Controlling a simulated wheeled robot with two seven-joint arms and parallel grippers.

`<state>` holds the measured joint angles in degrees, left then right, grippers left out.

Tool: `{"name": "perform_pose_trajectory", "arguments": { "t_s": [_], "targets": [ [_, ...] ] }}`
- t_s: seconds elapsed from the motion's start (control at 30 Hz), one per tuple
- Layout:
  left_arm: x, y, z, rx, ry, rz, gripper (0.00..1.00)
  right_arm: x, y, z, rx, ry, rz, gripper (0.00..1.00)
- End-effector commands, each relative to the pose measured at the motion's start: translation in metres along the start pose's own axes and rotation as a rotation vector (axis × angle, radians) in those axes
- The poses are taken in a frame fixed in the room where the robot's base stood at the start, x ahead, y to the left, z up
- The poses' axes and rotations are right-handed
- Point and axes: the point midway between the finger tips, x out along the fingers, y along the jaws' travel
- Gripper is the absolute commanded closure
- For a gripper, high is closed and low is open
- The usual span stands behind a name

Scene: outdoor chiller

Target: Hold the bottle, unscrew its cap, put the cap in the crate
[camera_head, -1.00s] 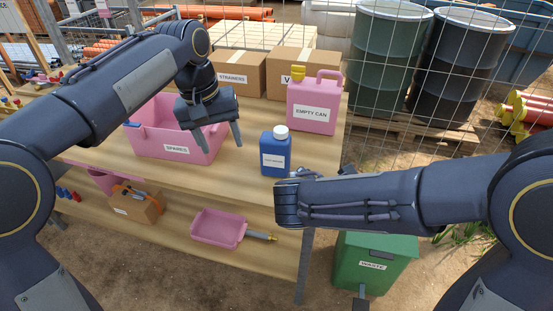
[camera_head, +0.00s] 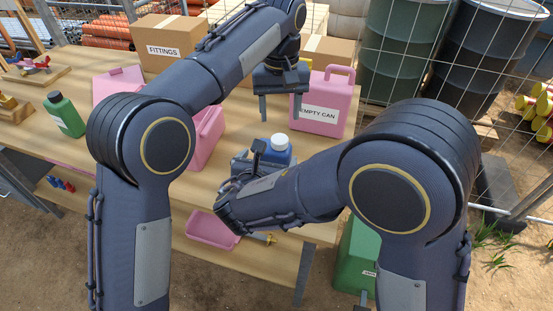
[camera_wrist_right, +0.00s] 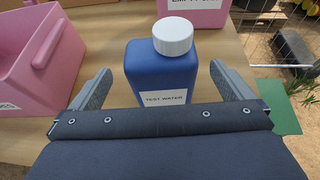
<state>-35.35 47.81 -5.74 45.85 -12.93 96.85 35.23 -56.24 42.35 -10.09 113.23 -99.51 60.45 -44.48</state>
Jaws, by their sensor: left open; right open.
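The blue bottle (camera_head: 283,156) with a white screw cap (camera_head: 280,142) stands upright on the bench. In the right wrist view, the bottle (camera_wrist_right: 160,75), labelled TEST WATER, shows its cap (camera_wrist_right: 174,37) on top. My right gripper (camera_wrist_right: 160,72) is open, with a finger on each side of the bottle and gaps on both sides. It hides the bottle's lower part. My left gripper (camera_head: 281,113) is open and empty, pointing down above and behind the cap. The pink crate (camera_head: 207,137) is left of the bottle, largely hidden behind my left arm; it also shows in the right wrist view (camera_wrist_right: 40,60).
A pink EMPTY CAN jug (camera_head: 322,104) stands behind the bottle. Cardboard boxes (camera_head: 165,43) line the back. A green bottle (camera_head: 64,115) stands at the left. A pink tray (camera_head: 212,232) lies on the lower shelf; a green bin (camera_head: 356,262) is below right.

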Motion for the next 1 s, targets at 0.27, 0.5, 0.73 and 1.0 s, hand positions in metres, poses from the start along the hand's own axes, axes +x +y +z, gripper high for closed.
{"name": "perform_pose_trajectory", "arguments": {
  "t_s": [0.27,0.5,0.73,1.0],
  "targets": [
    [0.000,0.000,0.000,0.000,0.000,0.000,0.45,0.036,-0.001,-0.001,0.000,0.002,-0.004,0.00],
    [0.000,0.000,0.000,0.000,-0.001,0.000,0.45,0.068,-0.001,0.000,0.001,0.001,-0.003,0.00],
    [0.000,0.000,0.000,0.000,-0.001,0.000,0.45,0.077,-0.001,-0.001,0.001,0.002,-0.002,0.00],
    [0.000,0.000,0.000,0.000,0.000,0.000,0.45,0.077,-0.001,0.000,0.001,0.001,-0.001,0.10]
  ]
}}
